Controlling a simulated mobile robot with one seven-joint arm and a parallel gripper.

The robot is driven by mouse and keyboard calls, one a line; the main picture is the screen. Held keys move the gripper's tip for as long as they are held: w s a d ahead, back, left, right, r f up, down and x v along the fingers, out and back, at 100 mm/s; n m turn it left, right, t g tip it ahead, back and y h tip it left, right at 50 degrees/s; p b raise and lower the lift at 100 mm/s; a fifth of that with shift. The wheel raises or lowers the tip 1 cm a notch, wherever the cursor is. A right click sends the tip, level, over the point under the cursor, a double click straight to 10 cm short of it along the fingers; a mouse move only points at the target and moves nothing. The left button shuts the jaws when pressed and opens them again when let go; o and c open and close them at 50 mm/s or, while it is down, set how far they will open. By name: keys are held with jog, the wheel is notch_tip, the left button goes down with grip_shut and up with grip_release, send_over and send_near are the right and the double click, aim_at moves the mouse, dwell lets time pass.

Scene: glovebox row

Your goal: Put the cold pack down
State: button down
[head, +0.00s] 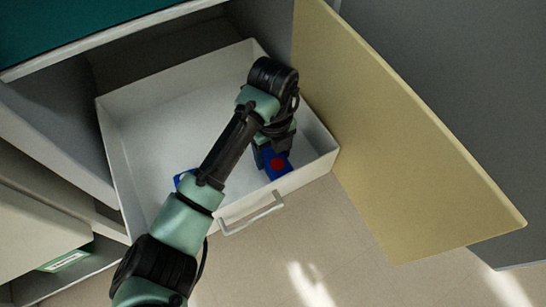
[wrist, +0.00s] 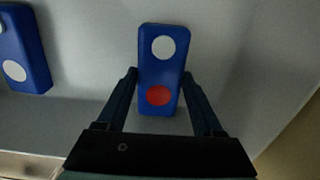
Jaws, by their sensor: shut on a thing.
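The held cold pack (wrist: 162,70) is a blue slab with a white dot and a red dot. It also shows in the head view (head: 284,171) near the front right corner of the open white drawer (head: 117,170). My gripper (wrist: 160,76) is shut on it, with one finger along each long side. I cannot tell whether the pack touches the drawer floor. A second blue pack (wrist: 25,50) with white dots lies to the left in the drawer. In the head view my arm mostly hides that second pack (head: 180,178).
A yellowish door panel (head: 400,150) stands open to the right of the drawer. The drawer handle (head: 252,213) sticks out at the front. The drawer floor (head: 180,110) is bare at the back. A grey cabinet front (head: 40,205) stands at left.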

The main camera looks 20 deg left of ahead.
aim_at(273, 157)
jog(key=shift+f, duration=0.5)
jog(key=shift+f, duration=0.15)
jog(key=shift+c, duration=0.2)
grip_release()
notch_tip(273, 157, up, 12)
jog(key=p, duration=0.4)
